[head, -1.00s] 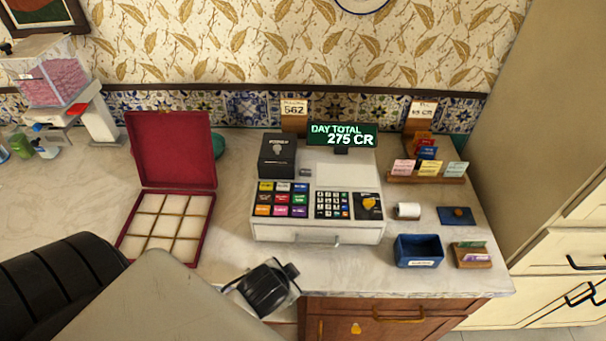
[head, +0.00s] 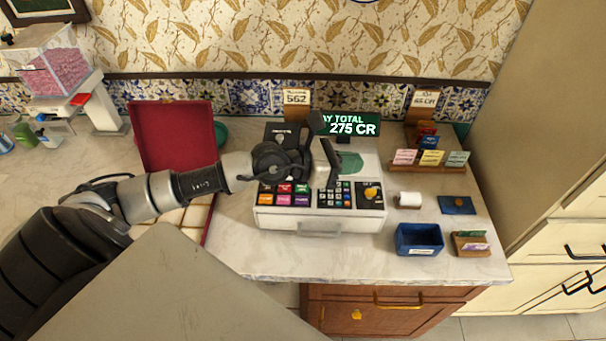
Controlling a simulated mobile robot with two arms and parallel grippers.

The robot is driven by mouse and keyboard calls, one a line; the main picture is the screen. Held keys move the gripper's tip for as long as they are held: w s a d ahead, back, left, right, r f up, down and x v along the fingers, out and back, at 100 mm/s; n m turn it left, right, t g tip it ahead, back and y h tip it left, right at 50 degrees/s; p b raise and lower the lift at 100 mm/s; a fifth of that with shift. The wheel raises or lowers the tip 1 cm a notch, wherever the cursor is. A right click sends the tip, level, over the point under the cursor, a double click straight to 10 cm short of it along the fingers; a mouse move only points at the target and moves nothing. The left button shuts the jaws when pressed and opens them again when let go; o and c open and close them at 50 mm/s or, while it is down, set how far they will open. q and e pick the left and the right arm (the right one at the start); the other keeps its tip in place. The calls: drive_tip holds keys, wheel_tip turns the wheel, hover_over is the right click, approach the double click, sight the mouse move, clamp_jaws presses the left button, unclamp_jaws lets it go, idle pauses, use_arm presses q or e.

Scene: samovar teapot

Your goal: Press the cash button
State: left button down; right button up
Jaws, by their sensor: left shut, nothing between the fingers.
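The cash register (head: 265,220) stands on the counter, white with a sloped key panel. It has a grid of coloured keys (head: 284,192) on the left, a number pad (head: 341,200) in the middle and a large dark key with an orange-yellow emblem (head: 370,192) on the right. I cannot read which key is marked cash. My left gripper (head: 325,143) is shut and empty above the back of the register, over the keys' far side. It hides part of the coloured keys, number pad and black box. My right gripper is not in view.
The green display (head: 353,127) reads 275 CR behind the gripper. An open red box (head: 175,135) lies left, under my arm. A paper roll (head: 409,199), blue tray (head: 418,238) and card holders (head: 471,243) stand right. The counter's front strip is clear.

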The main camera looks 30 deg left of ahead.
use_arm(q)
drive_tip(key=w+a+f+m+g+y, duration=0.2)
drive_tip(key=a+m+y, duration=0.4)
drive_tip(key=a, duration=0.7)
drive_tip(key=shift+w+a+f+y, duration=0.2)
drive_tip(key=shift+f+y, duration=0.3)
drive_tip(key=shift+y, duration=0.5)
drive_tip(key=shift+d+g, duration=0.1)
drive_tip(key=shift+g, duration=0.2)
wheel_tip(320, 180, down, 8)
drive_tip(key=b, duration=0.3)
drive_tip(key=shift+b, duration=0.3)
drive_tip(key=shift+w+f+b, duration=0.1)
drive_tip(key=shift+f+b, duration=0.4)
drive_tip(key=shift+b, duration=0.05)
drive_tip(key=shift+r, duration=0.1)
